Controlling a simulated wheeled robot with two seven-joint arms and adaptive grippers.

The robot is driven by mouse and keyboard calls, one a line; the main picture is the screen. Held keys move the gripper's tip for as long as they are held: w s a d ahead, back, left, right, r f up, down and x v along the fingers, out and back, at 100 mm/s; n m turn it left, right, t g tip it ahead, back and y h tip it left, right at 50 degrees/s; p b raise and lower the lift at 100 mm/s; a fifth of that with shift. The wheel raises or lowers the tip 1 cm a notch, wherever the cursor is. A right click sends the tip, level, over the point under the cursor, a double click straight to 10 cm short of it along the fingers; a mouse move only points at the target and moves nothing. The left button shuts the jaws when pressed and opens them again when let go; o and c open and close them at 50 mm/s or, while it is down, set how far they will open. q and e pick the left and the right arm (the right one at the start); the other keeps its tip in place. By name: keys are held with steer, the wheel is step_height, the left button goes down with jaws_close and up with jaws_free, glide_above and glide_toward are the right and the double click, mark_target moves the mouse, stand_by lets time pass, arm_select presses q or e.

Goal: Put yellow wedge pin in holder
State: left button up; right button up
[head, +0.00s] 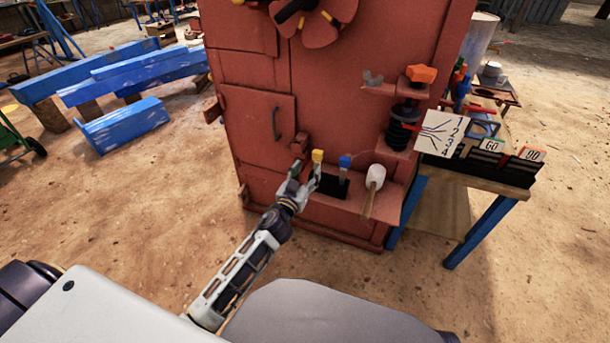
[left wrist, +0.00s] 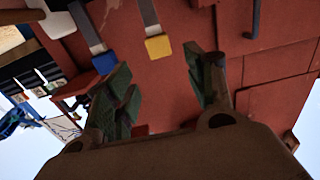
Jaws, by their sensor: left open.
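The yellow wedge pin (head: 318,156) has a yellow head on a flat grey shank and stands upright at the left end of the black holder (head: 338,188) on the red machine's shelf. A blue-headed pin (head: 345,161) stands to its right. My left gripper (head: 301,180) is open, just left of the yellow pin. In the left wrist view the yellow head (left wrist: 158,46) shows beyond and between the spread fingers (left wrist: 165,82), with no contact visible. The blue head (left wrist: 105,62) lies to its left there, near one finger. My right gripper is not in view.
A white-headed mallet (head: 375,176) sits on the shelf right of the holder. The red cabinet door with a handle (head: 276,124) is behind my gripper. A side table (head: 480,180) with a numbered card and signs stands at right.

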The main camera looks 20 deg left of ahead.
arm_select(q)
steer(key=shift+s, duration=0.5)
steer(key=shift+f, duration=0.1)
steer(key=s+a+f+n+g+y, duration=0.1)
steer(key=s+a+f+g+y, duration=0.2)
steer(key=s+f+g, duration=0.85)
steer(key=s+d+f+m+g+h, duration=0.1)
steer(key=s+d+f+g, duration=0.1)
steer(key=s+f, duration=0.5)
steer(key=s+d+f+m+g+h, duration=0.2)
steer(key=s+d+f, duration=0.2)
steer(key=s, duration=0.9)
steer(key=x, duration=0.3)
steer(key=shift+s+d+f, duration=0.15)
steer(key=shift+s+f, duration=0.1)
steer(key=shift+g, duration=0.25)
